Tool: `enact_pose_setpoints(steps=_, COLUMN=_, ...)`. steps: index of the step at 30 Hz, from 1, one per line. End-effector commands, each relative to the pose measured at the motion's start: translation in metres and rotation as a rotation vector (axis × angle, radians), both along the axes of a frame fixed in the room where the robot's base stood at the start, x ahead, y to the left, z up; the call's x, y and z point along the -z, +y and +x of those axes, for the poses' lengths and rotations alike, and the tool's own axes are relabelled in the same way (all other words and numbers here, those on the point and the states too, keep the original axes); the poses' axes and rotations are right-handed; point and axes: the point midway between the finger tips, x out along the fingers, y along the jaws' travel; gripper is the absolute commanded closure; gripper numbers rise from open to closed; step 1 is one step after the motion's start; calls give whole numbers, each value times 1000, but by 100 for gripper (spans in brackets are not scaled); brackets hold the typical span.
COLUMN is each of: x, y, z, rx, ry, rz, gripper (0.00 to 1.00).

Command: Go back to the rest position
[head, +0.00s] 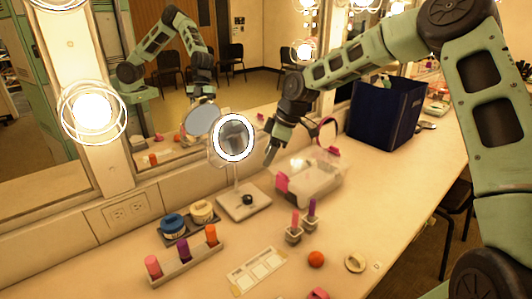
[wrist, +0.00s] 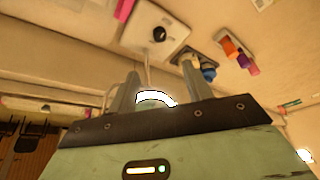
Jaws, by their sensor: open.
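My gripper (head: 270,152) hangs above the counter, just right of the round lit mirror (head: 234,137) in the head view. Its fingers point down and it looks empty. In the wrist view, my gripper (wrist: 158,82) shows two fingers spread apart. Part of the mirror's bright rim (wrist: 156,97) shows between them, partly hidden by the gripper body. I cannot tell how far the mirror is from the fingers. The mirror stands upright on a thin stem with a square white base (head: 243,203).
A clear box (head: 310,178) with pink clips and a dark blue bin (head: 385,112) stand right. Two jars (head: 173,225), a lipstick rack (head: 187,262), an orange ball (head: 316,259) and two lipstick holders (head: 294,234) stand nearer. A large wall mirror (head: 250,90) runs behind and reflects my arm.

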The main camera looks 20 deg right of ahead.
Motion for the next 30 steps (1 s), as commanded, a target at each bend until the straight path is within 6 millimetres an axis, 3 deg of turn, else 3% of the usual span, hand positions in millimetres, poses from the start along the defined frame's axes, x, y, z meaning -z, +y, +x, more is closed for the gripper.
enact_pose_setpoints(steps=6, x=-1, y=4, z=-2, rx=-3, ry=3, rz=-3, gripper=50)
enact_pose_setpoints(steps=8, x=-3, y=15, z=-9, rx=-8, ry=14, rz=-11, gripper=50)
enact_pose_setpoints(steps=11, x=-9, y=48, z=-37, rx=-15, ry=50, rz=-40, gripper=50)
enact_pose_setpoints(steps=15, x=-21, y=107, z=-111, rx=10, ry=129, rz=-116, gripper=50)
enact_pose_setpoints(steps=19, x=-32, y=139, z=-190, rx=81, ry=184, rz=-187, gripper=50)
enact_pose_setpoints(steps=24, x=-43, y=151, z=-289, rx=214, ry=222, rz=-249, gripper=50)
enact_pose_setpoints(steps=27, x=-46, y=147, z=-337, rx=295, ry=233, rz=-262, gripper=50)
enact_pose_setpoints(steps=30, x=-47, y=139, z=-371, rx=364, ry=244, rz=-262, gripper=50)
